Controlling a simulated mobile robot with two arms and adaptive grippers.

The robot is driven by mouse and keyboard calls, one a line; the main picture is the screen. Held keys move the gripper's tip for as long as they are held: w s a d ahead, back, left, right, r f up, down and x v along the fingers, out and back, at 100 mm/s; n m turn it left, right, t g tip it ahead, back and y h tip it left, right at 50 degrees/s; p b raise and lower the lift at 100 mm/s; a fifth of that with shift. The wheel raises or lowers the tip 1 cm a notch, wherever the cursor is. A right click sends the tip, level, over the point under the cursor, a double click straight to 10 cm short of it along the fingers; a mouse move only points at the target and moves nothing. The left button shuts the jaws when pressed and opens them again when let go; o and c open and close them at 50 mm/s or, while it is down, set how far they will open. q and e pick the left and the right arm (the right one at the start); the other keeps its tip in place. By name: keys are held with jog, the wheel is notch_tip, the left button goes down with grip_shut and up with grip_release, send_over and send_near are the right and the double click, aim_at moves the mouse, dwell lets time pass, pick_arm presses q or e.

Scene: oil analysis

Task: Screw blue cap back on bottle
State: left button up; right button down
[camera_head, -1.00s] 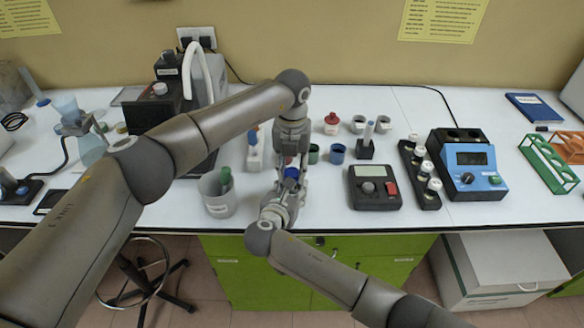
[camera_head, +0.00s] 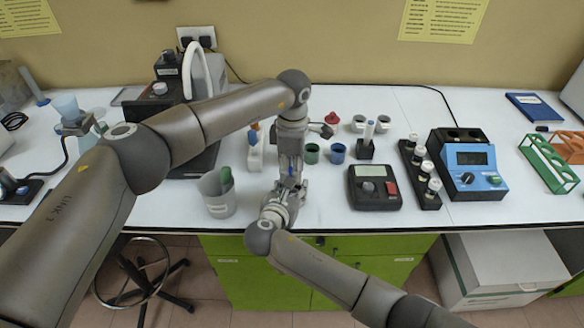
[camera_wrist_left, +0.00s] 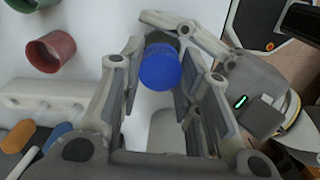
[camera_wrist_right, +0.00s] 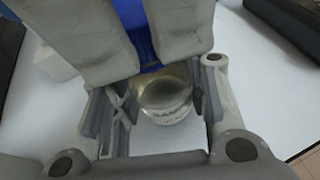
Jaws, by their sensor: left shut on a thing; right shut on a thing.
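The blue cap (camera_wrist_left: 160,68) is between the fingers of my left gripper (camera_head: 290,178), which is shut on it and points down. The clear sample bottle (camera_wrist_right: 166,97) has a white label and is held upright between the fingers of my right gripper (camera_head: 283,203). In the right wrist view the blue cap (camera_wrist_right: 152,68) shows right at the bottle's top, partly covered by the left fingers. I cannot tell whether its thread is engaged. In the head view the grippers hide most of the cap and bottle.
A grey beaker (camera_head: 218,197) with a green item stands left of the grippers. Green (camera_head: 311,153) and blue (camera_head: 337,153) cups stand behind right. A dark meter (camera_head: 374,187) and vial rack (camera_head: 420,178) are further right. The bench's front edge is close by.

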pick_arm(q)
jog(key=m, duration=0.4)
jog(key=shift+m, duration=0.4)
jog(key=m, duration=0.6)
jog(key=shift+w, duration=0.1)
jog(key=m, duration=1.1)
jog(key=shift+m, duration=0.4)
jog(key=o, duration=0.7)
